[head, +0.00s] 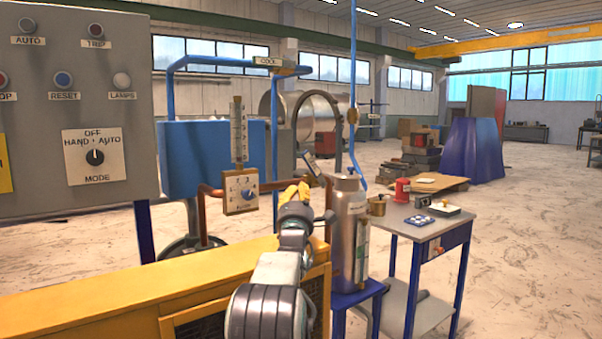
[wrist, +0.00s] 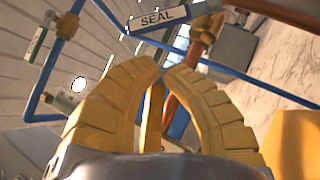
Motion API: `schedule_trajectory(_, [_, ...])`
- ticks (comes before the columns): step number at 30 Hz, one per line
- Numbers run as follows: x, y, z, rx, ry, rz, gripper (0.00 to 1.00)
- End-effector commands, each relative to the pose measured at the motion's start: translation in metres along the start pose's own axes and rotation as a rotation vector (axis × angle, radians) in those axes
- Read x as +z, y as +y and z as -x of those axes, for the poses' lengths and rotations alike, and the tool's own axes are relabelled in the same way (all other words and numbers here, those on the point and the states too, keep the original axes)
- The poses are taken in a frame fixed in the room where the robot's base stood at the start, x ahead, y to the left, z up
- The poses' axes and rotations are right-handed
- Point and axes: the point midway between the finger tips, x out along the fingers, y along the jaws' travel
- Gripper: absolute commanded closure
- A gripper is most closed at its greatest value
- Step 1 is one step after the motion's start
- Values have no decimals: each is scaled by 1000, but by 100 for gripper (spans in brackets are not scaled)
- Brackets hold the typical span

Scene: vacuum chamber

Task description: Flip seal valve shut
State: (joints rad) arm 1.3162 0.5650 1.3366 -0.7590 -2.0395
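The seal valve shows in the wrist view as a blue-edged lever (wrist: 157,19) with a plate reading SEAL. Its brass body (wrist: 205,28) sits on a copper pipe at the top of the picture. In the head view a small tilted lever (head: 312,166), seemingly the same one, is just above and right of my gripper; its lettering is too small to read. My gripper (wrist: 164,70) has yellow ribbed fingers with tips almost meeting, and nothing is visibly held. The lever lies beyond the fingertips, apparently apart from them. In the head view my gripper (head: 299,190) is in front of the copper pipework.
A metal cylinder (head: 349,230) stands close right of my gripper. A dial box (head: 241,193) and gauge are to its left. Blue pipes carry a COOL tag (head: 268,62). A yellow cabinet (head: 110,310) is below, a side table (head: 415,228) at right. Open floor lies beyond.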

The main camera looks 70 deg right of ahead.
Motion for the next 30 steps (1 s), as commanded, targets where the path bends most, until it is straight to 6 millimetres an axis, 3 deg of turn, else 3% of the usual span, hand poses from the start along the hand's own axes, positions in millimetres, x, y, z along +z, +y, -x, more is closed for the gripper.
schedule_trajectory(18, [0,1,-60,-1,2,-3,100])
schedule_trajectory(30, [0,2,-84,-1,2,-3,100])
